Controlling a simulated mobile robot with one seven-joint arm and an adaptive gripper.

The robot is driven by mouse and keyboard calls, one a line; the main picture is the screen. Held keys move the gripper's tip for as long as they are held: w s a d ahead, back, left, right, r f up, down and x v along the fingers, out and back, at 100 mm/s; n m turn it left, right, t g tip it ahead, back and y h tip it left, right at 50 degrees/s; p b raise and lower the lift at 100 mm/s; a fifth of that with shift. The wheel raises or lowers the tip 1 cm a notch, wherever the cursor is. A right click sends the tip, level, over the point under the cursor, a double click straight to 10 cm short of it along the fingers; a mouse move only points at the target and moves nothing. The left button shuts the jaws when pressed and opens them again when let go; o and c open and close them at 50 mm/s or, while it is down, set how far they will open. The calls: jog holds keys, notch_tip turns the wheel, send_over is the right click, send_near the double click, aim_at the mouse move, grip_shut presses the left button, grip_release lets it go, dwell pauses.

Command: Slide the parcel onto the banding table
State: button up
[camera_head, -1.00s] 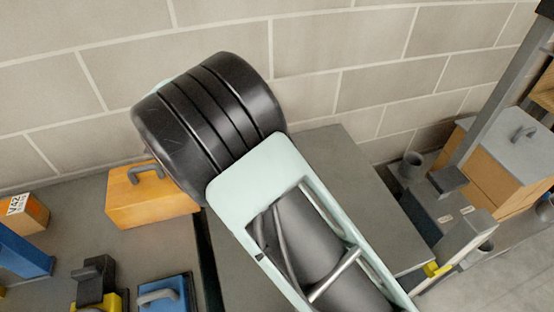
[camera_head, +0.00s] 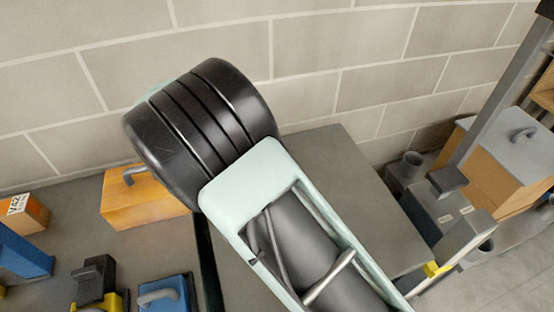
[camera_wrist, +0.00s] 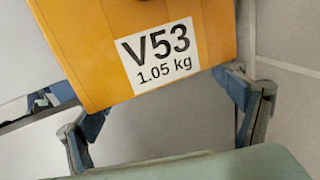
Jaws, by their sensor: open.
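The parcel is an orange box (camera_head: 145,203) with a dark handle on top. It rests on the dark grey left tabletop (camera_head: 150,246), left of my arm. In the wrist view the parcel (camera_wrist: 95,50) shows a white label reading "V53 1.05 kg". My gripper (camera_wrist: 145,88) is open, its blue-grey fingers spread wide at either side of the parcel's lower part. Whether they touch it is unclear. In the head view my arm hides the gripper. A second grey tabletop (camera_head: 335,170) lies to the right; the frames do not label which is the banding table.
A dark gap (camera_head: 207,265) runs between the two tabletops. A small box labelled V42 (camera_head: 22,212), a blue handled object (camera_head: 165,292) and a black and yellow tool (camera_head: 97,280) stand on the left surface. The block wall (camera_head: 330,45) rises behind.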

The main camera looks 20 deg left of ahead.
jog(key=shift+s+a, duration=0.45)
dwell(0.4)
jog(key=shift+w+d, duration=0.1)
jog(key=shift+w+d, duration=0.8)
jog(key=shift+d, duration=0.15)
jog(key=shift+w+d+r, duration=0.1)
jog(key=shift+w+d, duration=0.05)
notch_tip(320, 180, up, 13)
jog(key=p, duration=0.7)
jog(key=shift+w+d, duration=0.1)
